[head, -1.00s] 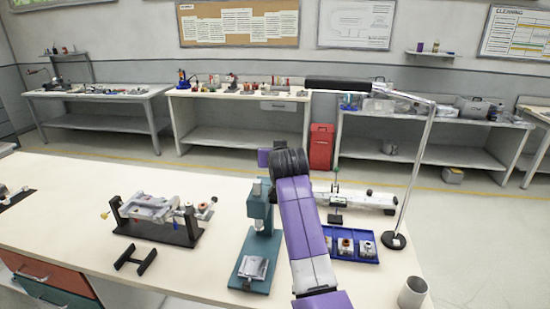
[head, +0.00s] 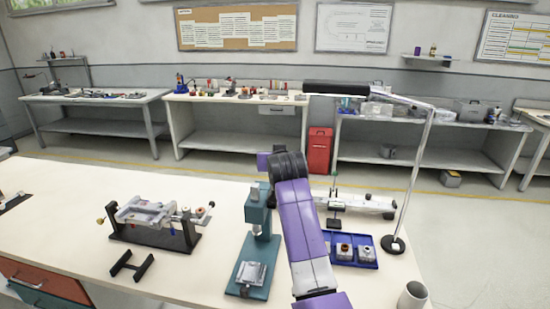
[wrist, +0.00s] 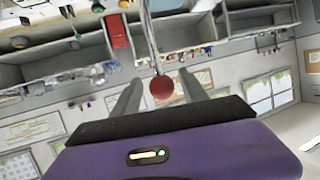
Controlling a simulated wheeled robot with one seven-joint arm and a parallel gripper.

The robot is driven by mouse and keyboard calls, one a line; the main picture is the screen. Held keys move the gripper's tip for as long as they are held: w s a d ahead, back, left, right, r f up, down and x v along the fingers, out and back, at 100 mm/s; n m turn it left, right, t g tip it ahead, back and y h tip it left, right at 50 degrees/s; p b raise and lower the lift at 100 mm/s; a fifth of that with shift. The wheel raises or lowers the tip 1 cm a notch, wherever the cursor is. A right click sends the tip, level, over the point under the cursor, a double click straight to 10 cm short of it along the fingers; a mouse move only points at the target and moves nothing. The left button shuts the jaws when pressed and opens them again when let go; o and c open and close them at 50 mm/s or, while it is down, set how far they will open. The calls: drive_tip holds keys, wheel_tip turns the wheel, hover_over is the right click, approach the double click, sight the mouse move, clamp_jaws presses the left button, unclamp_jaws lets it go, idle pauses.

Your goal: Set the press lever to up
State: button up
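The teal press (head: 256,243) stands on the near table, left of my arm, with a silver block on its base. Its lever is not clear in the head view, where my arm covers that side. In the wrist view a red ball knob (wrist: 162,88) on a thin metal rod (wrist: 151,40) looks like the lever's end. My gripper (wrist: 158,76) is open, with one grey finger on each side of the knob and gaps showing on both sides. Whether the knob lies fully between the fingers in depth, I cannot tell. In the head view the fingers are hidden.
A blue tray (head: 363,263) with metal parts lies right of my arm. A lamp (head: 420,170) and a grey cup (head: 412,295) stand at the right. A clamp fixture (head: 155,220) and a black stand (head: 131,265) are at the left. Benches line the back wall.

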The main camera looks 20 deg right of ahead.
drive_tip(key=shift+s, duration=0.1)
drive_tip(key=b+v, duration=0.1)
drive_tip(key=v, duration=0.6)
drive_tip(key=shift+s, duration=0.35)
drive_tip(key=shift+a+r, duration=0.1)
drive_tip(key=shift+r, duration=0.1)
wheel_tip(320, 180, up, 6)
drive_tip(key=s+a+n+t, duration=0.1)
drive_tip(key=s+t, duration=0.1)
drive_tip(key=t, duration=0.2)
drive_tip(key=s+a+f+n+t+y, duration=0.1)
drive_tip(key=s+f+n+y, duration=0.1)
drive_tip(key=s+f, duration=0.85)
drive_tip(key=s+a+f+n+t+y, duration=0.15)
drive_tip(key=s+f, duration=0.45)
drive_tip(key=s, duration=0.9)
drive_tip(key=s+f+g, duration=0.2)
drive_tip(key=s+f, duration=0.2)
drive_tip(key=s, duration=1.2)
drive_tip(key=s+f+m+g, duration=0.1)
drive_tip(key=s+f+g, duration=0.2)
drive_tip(key=s, duration=1.3)
drive_tip(key=shift+s+f, duration=0.25)
drive_tip(key=shift+f, duration=0.7)
